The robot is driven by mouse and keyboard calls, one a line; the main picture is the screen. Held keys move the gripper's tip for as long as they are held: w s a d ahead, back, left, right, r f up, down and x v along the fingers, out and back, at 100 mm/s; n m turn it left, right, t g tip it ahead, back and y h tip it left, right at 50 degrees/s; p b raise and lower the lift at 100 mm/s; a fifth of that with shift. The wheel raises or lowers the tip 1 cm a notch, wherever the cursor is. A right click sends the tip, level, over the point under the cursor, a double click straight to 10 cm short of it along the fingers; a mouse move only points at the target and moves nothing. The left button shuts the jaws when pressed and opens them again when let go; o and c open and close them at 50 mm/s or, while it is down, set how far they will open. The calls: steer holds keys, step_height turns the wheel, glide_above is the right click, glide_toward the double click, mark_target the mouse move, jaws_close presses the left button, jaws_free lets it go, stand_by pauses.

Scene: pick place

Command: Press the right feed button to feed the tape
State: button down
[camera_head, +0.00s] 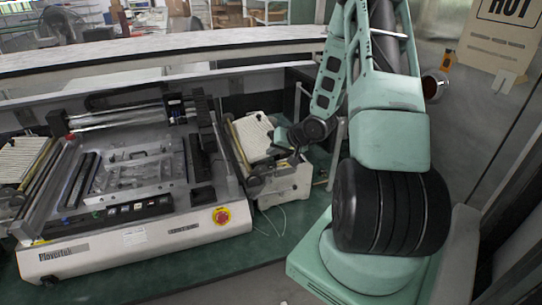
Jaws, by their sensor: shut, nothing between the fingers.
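A white feeder unit (285,184) stands on the right side of the large machine (140,247). Its ribbed white upper part (250,132) slopes beside a dark mechanism. My gripper (277,143) is at this unit, close to the right edge of its ribbed part, and is shut and empty. The fingertips are small and dark here, and I cannot tell whether they touch the unit. I cannot make out the right feed button; it is too small to see or hidden by the gripper.
A red and yellow emergency button (221,215) is on the machine's front right. A second ribbed white part (22,158) is at the far left. A rail frame (312,120) stands right of the feeder unit. Thin cables lie on the green surface (262,250) in front, which is otherwise clear.

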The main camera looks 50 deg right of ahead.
step_height(320, 180, up, 6)
steer(key=p, duration=0.6)
stand_by(0.4)
stand_by(0.6)
steer(key=w+a+n+g+b, duration=0.1)
steer(key=a+n+g+b, duration=0.6)
steer(key=a, duration=2)
steer(key=s+a+n+g+b, duration=0.1)
steer(key=s+a+n+b, duration=0.3)
steer(key=s+a, duration=0.4)
steer(key=s+a+n+g+b, duration=0.1)
steer(key=s+a+n+b, duration=0.4)
steer(key=s+a, duration=0.4)
steer(key=s, duration=0.5)
steer(key=shift+s+r, duration=0.2)
steer(key=shift+s, duration=0.1)
